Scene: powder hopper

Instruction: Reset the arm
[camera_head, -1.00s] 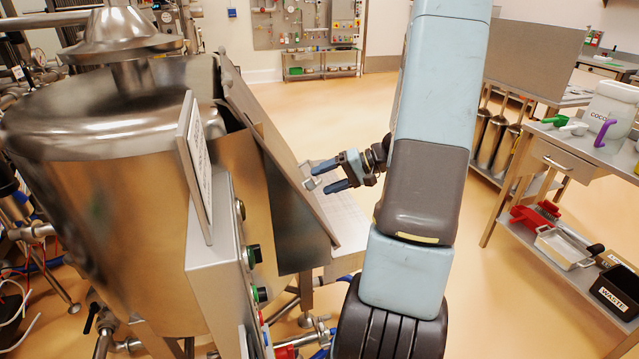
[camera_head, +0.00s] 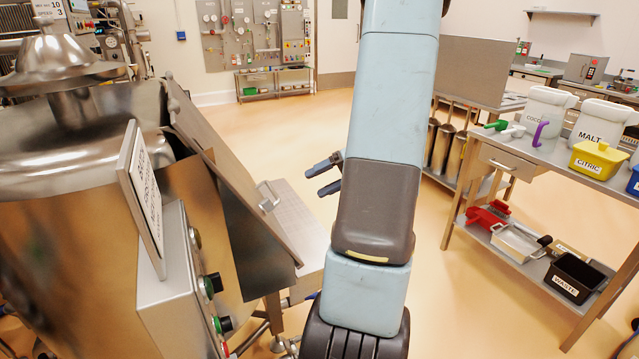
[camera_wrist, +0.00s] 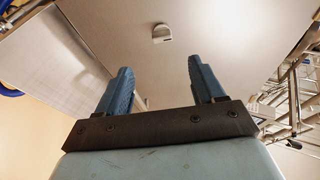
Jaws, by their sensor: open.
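My gripper (camera_head: 324,175) shows in the head view left of my blue and grey arm, which partly hides it. Its two blue fingers point left and are apart with nothing between them. In the wrist view my gripper (camera_wrist: 160,88) is open and empty. The hopper's tilted metal lid (camera_head: 225,175) stands left of my gripper, with a small handle (camera_head: 268,196) on its face. A gap shows between the fingers and the handle in the head view.
The steel hopper (camera_head: 190,200) and its control box (camera_head: 170,290) stand at left. A metal tray shelf (camera_head: 295,225) lies below the lid. At right a bench holds COCOA (camera_head: 545,115), MALT (camera_head: 597,125) and CITRIC (camera_head: 597,160) containers, with a WASTE bin (camera_head: 575,278) below. Open floor lies between.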

